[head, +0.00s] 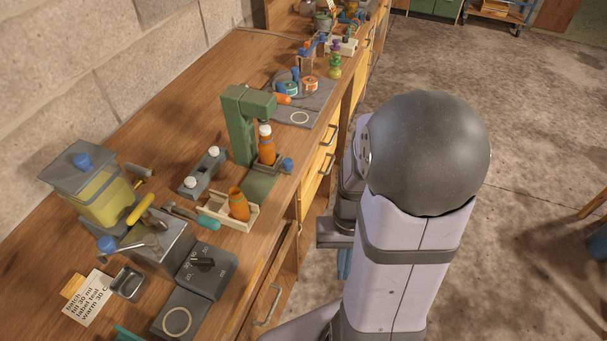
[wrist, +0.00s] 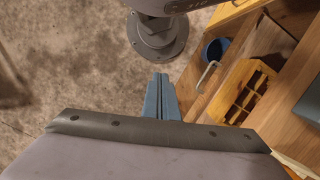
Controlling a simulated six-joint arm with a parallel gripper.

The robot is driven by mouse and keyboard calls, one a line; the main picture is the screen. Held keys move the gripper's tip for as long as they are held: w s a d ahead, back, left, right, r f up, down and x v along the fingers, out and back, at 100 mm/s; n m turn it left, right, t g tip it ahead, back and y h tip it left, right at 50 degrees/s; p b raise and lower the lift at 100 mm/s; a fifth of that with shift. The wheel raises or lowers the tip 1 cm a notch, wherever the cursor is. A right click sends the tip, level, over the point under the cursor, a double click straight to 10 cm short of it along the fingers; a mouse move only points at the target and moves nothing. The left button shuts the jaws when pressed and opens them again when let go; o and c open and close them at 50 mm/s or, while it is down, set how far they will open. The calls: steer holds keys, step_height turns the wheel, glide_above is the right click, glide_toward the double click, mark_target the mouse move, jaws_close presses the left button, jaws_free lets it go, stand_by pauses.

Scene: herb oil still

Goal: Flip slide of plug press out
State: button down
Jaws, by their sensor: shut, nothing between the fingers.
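The green plug press (head: 238,128) stands in the middle of the bench. An orange bottle (head: 267,150) with a white top stands upright under its overhanging head. A dark slide (head: 270,168) with a blue knob (head: 287,164) lies low at the press, around the bottle's foot. I cannot tell how far out the slide is. My gripper's blue fingers (head: 344,265) show below my arm in the head view, off the bench front and apart from the press. In the wrist view the fingers (wrist: 161,97) are shut together and empty. The press is not in the wrist view.
A cream tray (head: 216,221) with another orange bottle (head: 239,204) stands nearer me. A grey rack (head: 202,172) with white knobs is left of the press. A yellow-filled tank (head: 98,196) stands further left. A drawer with a yellow organiser (wrist: 243,92) is open beside my gripper.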

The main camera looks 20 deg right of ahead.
steer(key=w+d+f+m+y+b, duration=0.1)
steer(key=d+f+m+b, duration=0.1)
steer(key=f+b, duration=0.3)
steer(key=d+f+m+t+y+b, duration=0.1)
steer(key=d+f+m+b, duration=0.2)
steer(key=f, duration=0.4)
steer(key=w+d+f+m+y+b, duration=0.1)
steer(key=d+f+m+b, duration=0.15)
steer(key=f, duration=0.35)
steer(key=w+d+f+m+t+y+b, duration=0.3)
steer(key=w+d+f+t+b, duration=0.15)
steer(key=w, duration=0.35)
steer(key=w+d+r+t+y, duration=0.25)
steer(key=w+r+t, duration=0.35)
steer(key=w+r, duration=0.8)
step_height(320, 180, up, 12)
steer(key=w+n+t+y, duration=0.1)
steer(key=n+t+y, duration=0.2)
steer(key=n, duration=0.3)
steer(key=shift+w+t, duration=0.25)
steer(key=shift+t, duration=0.1)
